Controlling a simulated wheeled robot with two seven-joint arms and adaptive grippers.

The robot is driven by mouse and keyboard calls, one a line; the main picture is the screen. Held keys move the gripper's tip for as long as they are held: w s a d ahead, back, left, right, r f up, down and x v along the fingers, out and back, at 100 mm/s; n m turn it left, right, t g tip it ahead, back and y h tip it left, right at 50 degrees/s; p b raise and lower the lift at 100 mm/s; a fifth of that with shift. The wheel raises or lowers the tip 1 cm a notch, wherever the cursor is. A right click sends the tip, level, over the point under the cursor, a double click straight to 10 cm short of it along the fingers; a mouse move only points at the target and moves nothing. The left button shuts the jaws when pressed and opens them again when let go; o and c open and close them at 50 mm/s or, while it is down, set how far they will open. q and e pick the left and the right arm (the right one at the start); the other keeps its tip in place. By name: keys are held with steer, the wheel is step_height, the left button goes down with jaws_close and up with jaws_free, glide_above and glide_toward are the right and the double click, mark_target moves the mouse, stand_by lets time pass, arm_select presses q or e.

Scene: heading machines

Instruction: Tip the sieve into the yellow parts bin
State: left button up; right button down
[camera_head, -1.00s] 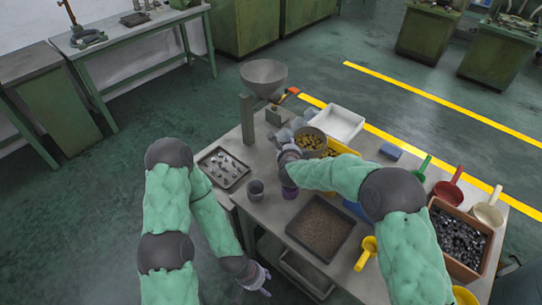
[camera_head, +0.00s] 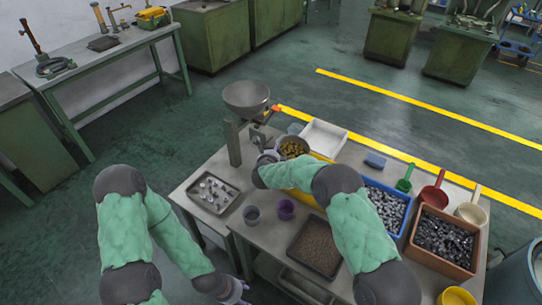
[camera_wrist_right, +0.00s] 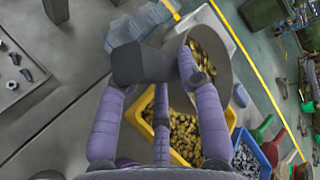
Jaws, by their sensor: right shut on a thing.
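The sieve (camera_head: 293,147) is a round grey metal pan holding brass-coloured parts. My right gripper (camera_head: 268,163) is shut on its dark handle. In the right wrist view the gripper's purple fingers (camera_wrist_right: 158,95) close around the handle, and the sieve (camera_wrist_right: 226,72) extends to the right with brass parts inside. Its exact tilt is hard to tell. The yellow parts bin (camera_wrist_right: 138,112) shows below the sieve and fingers, with brass parts in it. In the head view my right forearm hides most of the bin. My left gripper (camera_head: 234,292) is low at the bottom edge; its fingers are unclear.
A hopper on a post (camera_head: 246,97) stands left of the sieve. A white tray (camera_head: 323,137) lies behind it. A blue bin (camera_head: 385,205) and a brown bin (camera_head: 443,240) stand to the right.

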steer(key=d+r+m+t+y+b, duration=0.1)
steer(key=b, duration=0.4)
steer(key=d+r+m+t+b, duration=0.1)
steer(key=m+b, duration=0.1)
steer(key=b, duration=0.3)
steer(key=shift+s+r+y, duration=0.1)
steer(key=shift+s+y, duration=0.3)
steer(key=s+d+r+m+t+b, duration=0.1)
steer(key=s+d+m+t+b, duration=0.4)
steer(key=b, duration=0.8)
steer(key=shift+d+r+m+y, duration=0.15)
steer(key=shift+d+m+y, duration=0.25)
steer(key=shift+d+m, duration=1.65)
steer(key=shift+d, duration=0.15)
steer(key=shift+d, duration=0.1)
